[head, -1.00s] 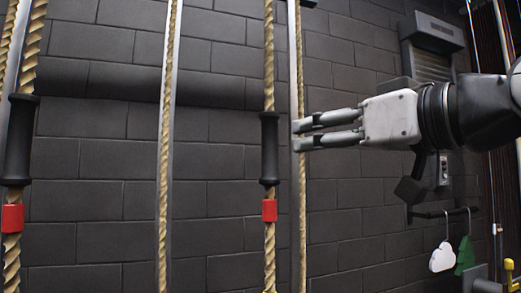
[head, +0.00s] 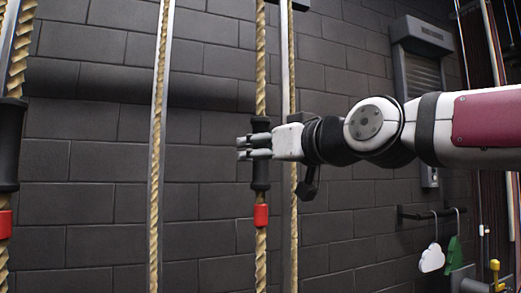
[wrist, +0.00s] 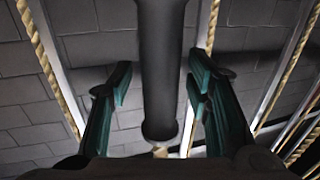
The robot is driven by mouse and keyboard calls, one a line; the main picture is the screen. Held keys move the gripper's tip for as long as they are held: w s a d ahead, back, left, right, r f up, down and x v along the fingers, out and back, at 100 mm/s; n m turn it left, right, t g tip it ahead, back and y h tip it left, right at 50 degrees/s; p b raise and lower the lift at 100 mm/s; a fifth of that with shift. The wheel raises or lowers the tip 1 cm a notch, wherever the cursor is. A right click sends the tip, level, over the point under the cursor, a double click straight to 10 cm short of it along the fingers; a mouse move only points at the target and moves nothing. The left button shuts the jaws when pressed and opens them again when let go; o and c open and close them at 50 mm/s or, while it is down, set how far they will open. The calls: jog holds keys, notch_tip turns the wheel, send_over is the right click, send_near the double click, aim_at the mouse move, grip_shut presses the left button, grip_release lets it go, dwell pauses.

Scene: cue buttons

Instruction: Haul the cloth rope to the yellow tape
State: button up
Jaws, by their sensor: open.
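A tan twisted rope (head: 261,90) hangs vertically in the middle of the head view. It carries a black sleeve grip (head: 261,177) with a red band (head: 261,215) just below. My gripper (head: 242,148) is level with the sleeve, and its fingers overlap the sleeve in this view. In the wrist view the black sleeve (wrist: 160,70) runs between the two green-grey fingers of my open gripper (wrist: 158,88). A gap shows on each side of the sleeve. I cannot make out any yellow tape on the ropes.
Another rope with a black sleeve (head: 9,145) and red band (head: 4,224) hangs at far left. A plain rope (head: 156,150) hangs between them. A dark brick wall (head: 210,215) stands behind. Cloud (head: 432,258) and green tree tags (head: 454,250) hang at right.

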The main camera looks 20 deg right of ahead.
grip_shut()
jog(key=shift+f, duration=0.1)
notch_tip(320, 180, down, 34)
jog(key=b, duration=3.2)
jog(key=shift+b, duration=0.3)
grip_release()
jog(key=shift+w+a, duration=0.1)
